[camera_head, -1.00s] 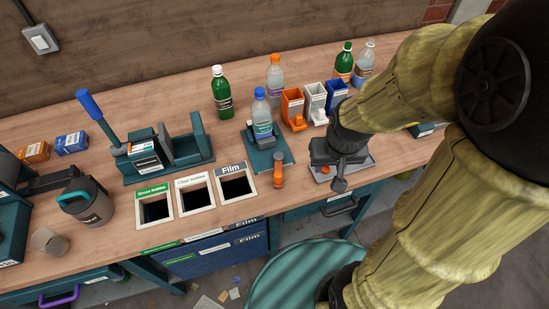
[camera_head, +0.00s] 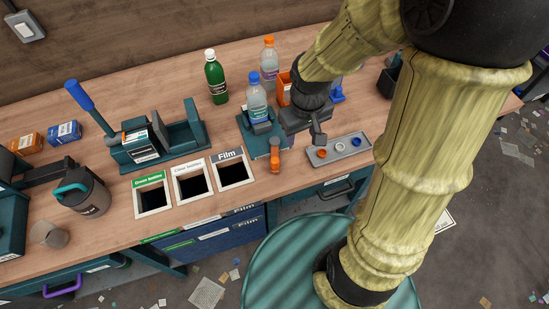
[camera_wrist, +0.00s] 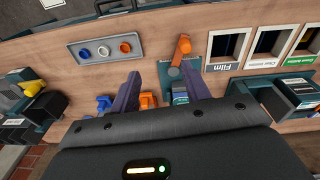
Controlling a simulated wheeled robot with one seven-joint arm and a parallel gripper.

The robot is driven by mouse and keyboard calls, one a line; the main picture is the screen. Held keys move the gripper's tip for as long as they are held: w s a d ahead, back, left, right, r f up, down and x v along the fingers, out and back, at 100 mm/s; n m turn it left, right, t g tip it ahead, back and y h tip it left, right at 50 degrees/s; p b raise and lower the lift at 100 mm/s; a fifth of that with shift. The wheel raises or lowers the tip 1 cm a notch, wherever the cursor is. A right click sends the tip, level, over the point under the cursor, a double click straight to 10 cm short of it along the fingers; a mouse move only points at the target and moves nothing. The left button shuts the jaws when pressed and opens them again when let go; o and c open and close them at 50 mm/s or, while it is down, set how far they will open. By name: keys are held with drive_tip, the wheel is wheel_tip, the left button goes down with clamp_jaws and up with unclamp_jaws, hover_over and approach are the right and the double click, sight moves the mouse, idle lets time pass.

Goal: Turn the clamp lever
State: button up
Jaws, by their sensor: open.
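The clamp is a teal stand (camera_head: 246,130) with an orange lever (camera_head: 274,158) at its front edge. A clear bottle with a blue cap (camera_head: 257,95) stands upright in it. In the wrist view the orange lever (camera_wrist: 182,48) lies beyond the fingertips, a little right of the middle. My gripper (camera_wrist: 160,70) is open, with nothing between its fingers. In the head view my gripper (camera_head: 290,124) is low over the bench, just right of the clamp.
A grey tray with coloured rings (camera_head: 339,148) lies to the right. Bins for green bottles (camera_head: 152,196), clear bottles and film sit front left. A green bottle (camera_head: 216,78) and another clear bottle (camera_head: 269,58) stand behind. A blue-handled press (camera_head: 150,140) is at left.

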sight(275, 159)
drive_tip(key=w+a+n+g, duration=0.1)
drive_tip(key=w+a+n, duration=0.2)
drive_tip(key=a, duration=0.3)
drive_tip(key=shift+a+n+p, duration=0.2)
drive_tip(key=shift+n+p, duration=0.2)
drive_tip(key=shift+n, duration=0.1)
drive_tip(key=shift+w, duration=0.1)
wheel_tip(275, 159, down, 18)
drive_tip(key=b, duration=0.2)
drive_tip(key=shift+r+b, duration=0.25)
drive_tip(key=shift+b, duration=0.15)
clamp_jaws()
